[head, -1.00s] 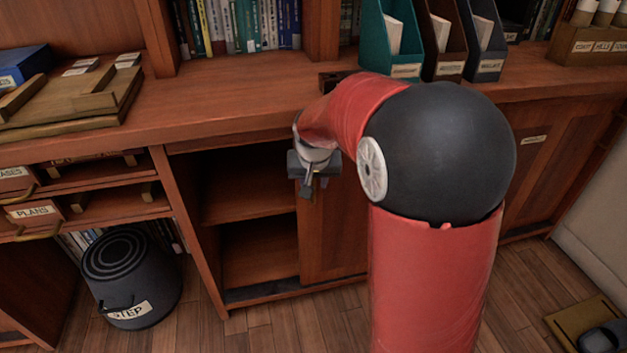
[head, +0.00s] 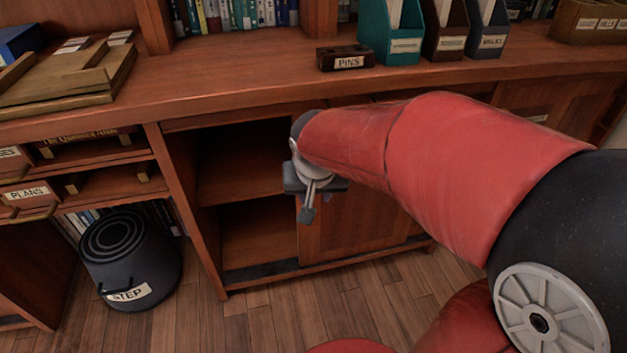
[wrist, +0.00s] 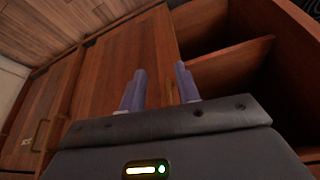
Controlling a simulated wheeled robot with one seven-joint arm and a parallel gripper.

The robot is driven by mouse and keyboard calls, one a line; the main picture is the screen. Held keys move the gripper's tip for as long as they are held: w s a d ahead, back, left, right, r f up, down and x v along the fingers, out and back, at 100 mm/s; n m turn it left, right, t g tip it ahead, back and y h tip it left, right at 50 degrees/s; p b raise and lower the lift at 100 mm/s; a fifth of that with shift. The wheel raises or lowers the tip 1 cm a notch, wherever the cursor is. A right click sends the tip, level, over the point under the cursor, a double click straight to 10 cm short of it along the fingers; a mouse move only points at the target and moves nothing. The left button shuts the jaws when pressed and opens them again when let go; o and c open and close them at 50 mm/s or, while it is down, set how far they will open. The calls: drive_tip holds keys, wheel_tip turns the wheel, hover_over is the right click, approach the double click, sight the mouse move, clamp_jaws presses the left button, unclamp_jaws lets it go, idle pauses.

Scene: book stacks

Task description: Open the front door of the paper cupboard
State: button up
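The paper cupboard is the low wooden cupboard under the counter; no label naming it is readable. Its left half stands open, showing a shelf (head: 240,175). A plain wooden door panel (head: 350,232) covers the right part, and it fills the middle of the wrist view (wrist: 115,65). My gripper (head: 308,212) is at the panel's left edge, beside the opening. In the wrist view its two fingers (wrist: 160,88) are apart, close to that edge. I cannot tell whether they touch it. My arm hides the panel's upper part.
A black step stool (head: 130,262) stands on the floor at left, below a drawer marked PLANS (head: 28,192). On the counter are a PINS box (head: 345,58) and several file holders (head: 390,35). Another cupboard door with a handle (wrist: 40,135) is alongside. The floor in front is clear.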

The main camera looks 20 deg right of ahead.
drive_tip(key=shift+s, duration=0.2)
drive_tip(key=shift+c, duration=0.2)
drive_tip(key=shift+w+a+f, duration=0.1)
drive_tip(key=shift+w+a, duration=0.05)
drive_tip(key=shift+c, duration=1.2)
drive_tip(key=w+a+f+b, duration=0.1)
drive_tip(key=w+a+f+h+b, duration=0.1)
drive_tip(key=w+a, duration=0.1)
drive_tip(key=w+a+f+h+b, duration=0.1)
drive_tip(key=w+a+f, duration=0.1)
drive_tip(key=shift+w+n+g, duration=0.2)
drive_tip(key=shift+n+g, duration=0.1)
drive_tip(key=shift+n, duration=0.1)
clamp_jaws()
drive_tip(key=w+a+f+h+b, duration=0.3)
drive_tip(key=w+a, duration=0.3)
drive_tip(key=a, duration=0.1)
drive_tip(key=w+d+f, duration=0.3)
drive_tip(key=d+f, duration=0.4)
drive_tip(key=d, duration=0.2)
drive_tip(key=shift+f+t, duration=0.2)
drive_tip(key=shift+t, duration=0.2)
drive_tip(key=shift+w, duration=0.1)
